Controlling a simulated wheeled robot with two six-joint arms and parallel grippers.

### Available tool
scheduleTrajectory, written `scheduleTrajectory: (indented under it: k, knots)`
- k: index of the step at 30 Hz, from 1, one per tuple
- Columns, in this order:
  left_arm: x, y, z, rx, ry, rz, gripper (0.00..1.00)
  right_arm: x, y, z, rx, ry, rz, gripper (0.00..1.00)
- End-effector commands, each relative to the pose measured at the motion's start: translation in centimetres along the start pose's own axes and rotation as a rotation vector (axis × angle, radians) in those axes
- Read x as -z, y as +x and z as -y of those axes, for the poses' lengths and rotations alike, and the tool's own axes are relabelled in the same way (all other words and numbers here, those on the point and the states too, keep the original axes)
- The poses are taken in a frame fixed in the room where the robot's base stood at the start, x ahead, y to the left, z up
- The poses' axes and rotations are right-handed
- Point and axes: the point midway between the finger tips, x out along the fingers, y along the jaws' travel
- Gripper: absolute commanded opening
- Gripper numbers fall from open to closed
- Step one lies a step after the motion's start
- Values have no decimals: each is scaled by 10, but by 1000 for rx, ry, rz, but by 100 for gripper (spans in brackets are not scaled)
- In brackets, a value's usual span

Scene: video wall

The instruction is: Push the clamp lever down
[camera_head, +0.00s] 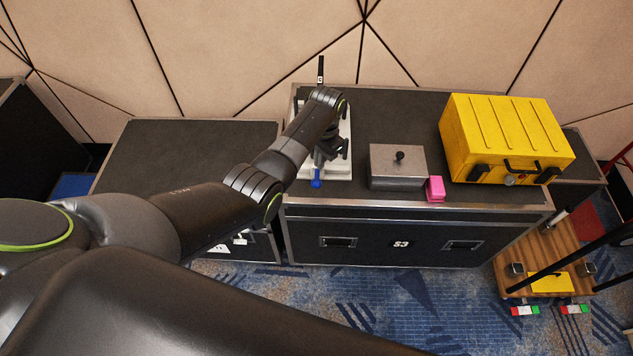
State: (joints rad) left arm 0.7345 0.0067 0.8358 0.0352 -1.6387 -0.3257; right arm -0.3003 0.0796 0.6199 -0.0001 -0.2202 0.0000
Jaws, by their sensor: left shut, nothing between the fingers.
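A white base plate (341,166) lies on the dark flight case, mostly hidden behind my left arm. A thin black upright piece (320,70) with a small pale mark rises at its far end; it may be the clamp lever. A small blue piece (316,179) shows at the near edge of the plate; I cannot tell which clamp part it is. My left gripper (337,152) is shut and empty, over the plate, right of the blue piece. The arm hides the clamp's middle, so contact is unclear. My right gripper is not in view.
The flight case (385,102) also carries a grey metal box (397,170) with a black knob, a pink block (435,189) and a large yellow case (506,135). A lower dark case (170,155) at left has a bare top. A wooden trolley (540,248) stands at right.

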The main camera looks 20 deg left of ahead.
Motion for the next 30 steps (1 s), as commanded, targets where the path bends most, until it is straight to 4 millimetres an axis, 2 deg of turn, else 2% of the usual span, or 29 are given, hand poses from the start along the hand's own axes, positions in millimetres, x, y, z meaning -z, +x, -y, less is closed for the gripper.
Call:
scheduleTrajectory:
  k: [1,10,15,26,30]
  knots:
    - [0,12,0,0,0,0,0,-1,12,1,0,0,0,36]
    - [0,45,0,0,-1,0,0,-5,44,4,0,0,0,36]
    - [0,50,0,0,0,0,0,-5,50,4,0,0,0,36]
    - [-1,50,0,0,0,1,0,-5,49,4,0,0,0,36]
    - [0,59,0,0,0,2,0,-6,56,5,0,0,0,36]
